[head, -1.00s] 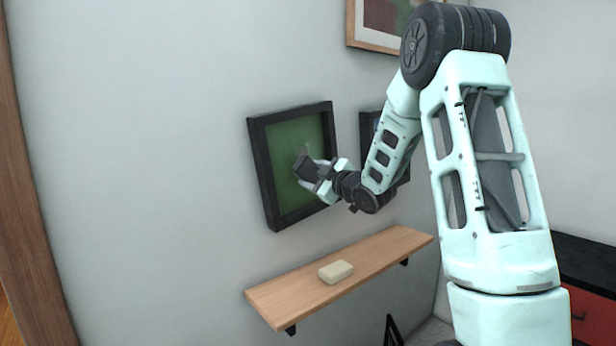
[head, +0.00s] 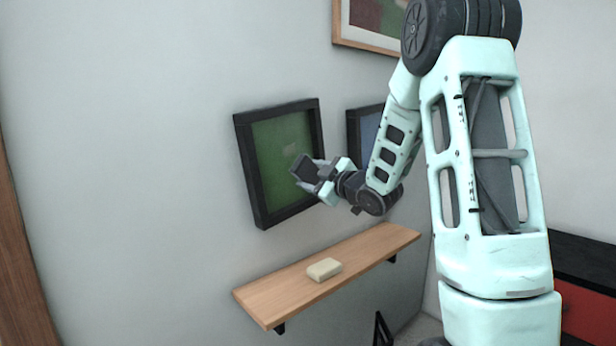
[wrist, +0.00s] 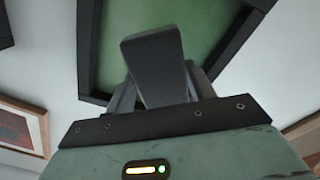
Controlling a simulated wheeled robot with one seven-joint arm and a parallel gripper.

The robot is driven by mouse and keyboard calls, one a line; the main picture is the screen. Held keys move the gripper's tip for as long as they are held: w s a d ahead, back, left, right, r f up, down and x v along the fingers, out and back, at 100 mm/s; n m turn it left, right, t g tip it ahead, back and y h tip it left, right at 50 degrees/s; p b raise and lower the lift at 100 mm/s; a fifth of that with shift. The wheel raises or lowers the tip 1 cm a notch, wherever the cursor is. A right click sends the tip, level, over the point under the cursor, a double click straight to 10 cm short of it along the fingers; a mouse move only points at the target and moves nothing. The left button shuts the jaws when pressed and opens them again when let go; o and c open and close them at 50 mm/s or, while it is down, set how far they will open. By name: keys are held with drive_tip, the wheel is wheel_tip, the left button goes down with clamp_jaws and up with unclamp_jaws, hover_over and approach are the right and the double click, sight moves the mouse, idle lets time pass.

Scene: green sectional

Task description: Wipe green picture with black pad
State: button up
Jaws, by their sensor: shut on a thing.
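The green picture (head: 270,150) hangs on the wall in a black frame, left of centre in the head view. Its green surface (wrist: 205,22) fills the upper middle of the wrist view. A small pale mark shows near the middle of the picture in the head view. My gripper (head: 318,177) is shut on the black pad (head: 304,168), a dark flat block, in front of the picture's lower right part. The pad (wrist: 155,65) also shows in the wrist view between the fingers. I cannot tell whether the pad touches the picture.
A wooden shelf (head: 365,252) juts from the wall below the picture, with a cream block (head: 324,269) on it. A blue picture (head: 368,130) hangs just right, partly behind my arm. A wood-framed picture (head: 362,40) hangs above. The wall to the left is bare.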

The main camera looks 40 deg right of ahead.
drive_tip(key=shift+s, duration=0.25)
drive_tip(key=p, duration=0.4)
approach(295, 148)
drive_tip(key=shift+w+d+p, duration=0.15)
drive_tip(key=shift+w+p, duration=0.1)
drive_tip(key=shift+w, duration=0.85)
drive_tip(key=shift+w+d+p, duration=0.15)
drive_tip(key=shift+w+p, duration=0.1)
drive_tip(key=shift+w, duration=0.9)
drive_tip(key=shift+w, duration=1)
